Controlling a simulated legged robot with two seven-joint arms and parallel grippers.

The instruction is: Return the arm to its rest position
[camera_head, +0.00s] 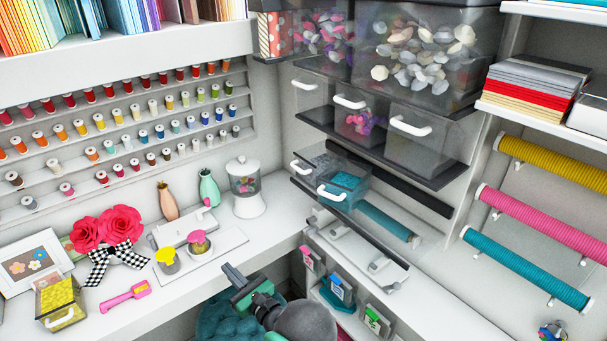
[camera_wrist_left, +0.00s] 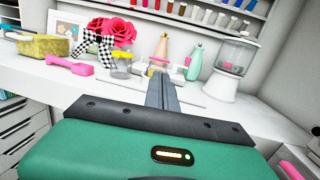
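My left gripper (camera_head: 230,270) is green and dark grey and hangs in front of the white desk's edge in the head view. In the left wrist view its two fingers (camera_wrist_left: 161,85) lie side by side, closed, with nothing visible between them. They point toward the desk, with a yellow-lidded jar (camera_wrist_left: 122,62) behind and to the left of them. My right gripper is not in view.
The white desk (camera_head: 190,293) holds jars, bottles, a pink scoop (camera_head: 125,296), a yellow box (camera_head: 60,303) and red paper flowers (camera_head: 120,222). A teal tufted seat (camera_head: 220,322) is below the gripper. Shelves with drawers (camera_head: 415,140) stand right.

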